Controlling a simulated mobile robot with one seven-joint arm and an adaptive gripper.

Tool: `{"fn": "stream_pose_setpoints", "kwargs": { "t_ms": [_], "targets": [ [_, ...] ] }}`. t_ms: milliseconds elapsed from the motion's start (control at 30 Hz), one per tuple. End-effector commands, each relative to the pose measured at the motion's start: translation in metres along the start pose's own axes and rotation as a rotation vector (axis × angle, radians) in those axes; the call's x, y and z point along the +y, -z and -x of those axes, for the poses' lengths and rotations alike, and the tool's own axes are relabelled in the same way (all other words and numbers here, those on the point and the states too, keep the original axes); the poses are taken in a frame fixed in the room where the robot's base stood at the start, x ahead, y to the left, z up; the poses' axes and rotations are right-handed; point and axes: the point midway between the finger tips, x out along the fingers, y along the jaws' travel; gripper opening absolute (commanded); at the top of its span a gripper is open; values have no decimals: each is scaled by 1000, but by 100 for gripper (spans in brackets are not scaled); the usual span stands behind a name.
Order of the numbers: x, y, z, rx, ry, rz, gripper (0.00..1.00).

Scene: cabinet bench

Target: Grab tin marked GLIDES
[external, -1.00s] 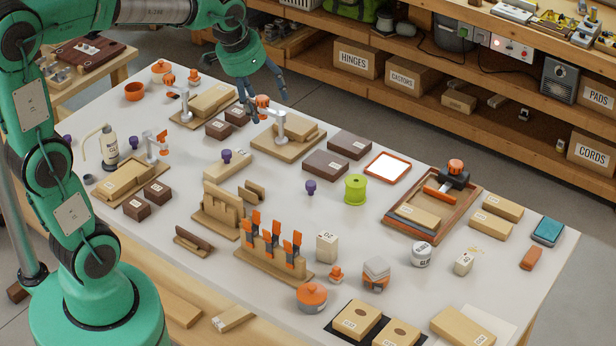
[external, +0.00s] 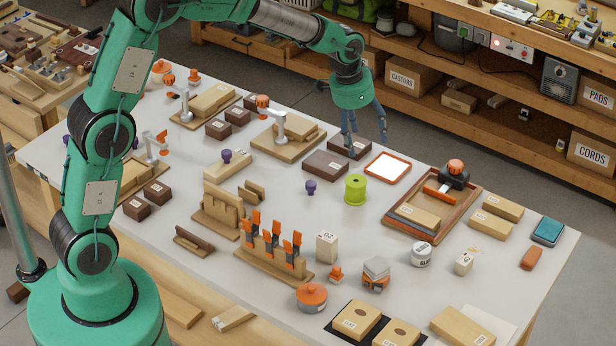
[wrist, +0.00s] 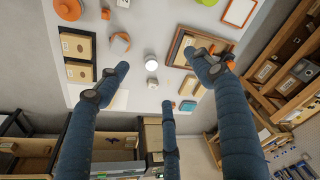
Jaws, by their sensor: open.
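The tin marked GLIDES (external: 421,255) is a small round grey-and-white tin with a dark-lettered label, only partly readable. It stands upright on the bench, just in front of the wooden tray with the orange-handled tool. In the wrist view, a small round white tin (wrist: 151,62) that looks like it shows from above, between and beyond my fingers. My gripper (external: 365,142) has blue-grey fingers, spread open and empty. It hangs above the dark blocks at the back of the bench, well behind and left of the tin. Its three fingers also show in the wrist view (wrist: 165,82).
The wooden tray (external: 392,222) stands behind the tin. A small pale block (external: 464,263) is to its right, and a grey-topped block (external: 376,270) to its left. A green spool (external: 355,190) and an orange-rimmed tray (external: 388,168) lie nearer my gripper.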

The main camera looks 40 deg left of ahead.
Motion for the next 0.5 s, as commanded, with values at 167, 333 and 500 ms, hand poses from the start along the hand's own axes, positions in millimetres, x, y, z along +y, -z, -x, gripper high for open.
{"fn": "stream_pose_setpoints", "kwargs": {
  "t_ms": [167,333,500],
  "targets": [
    [19,26,-50,-27,-15,-50,66],
    [38,47,-97,-47,-28,-95,66],
    [60,62,-148,-68,-40,-139,66]
  ]
}}
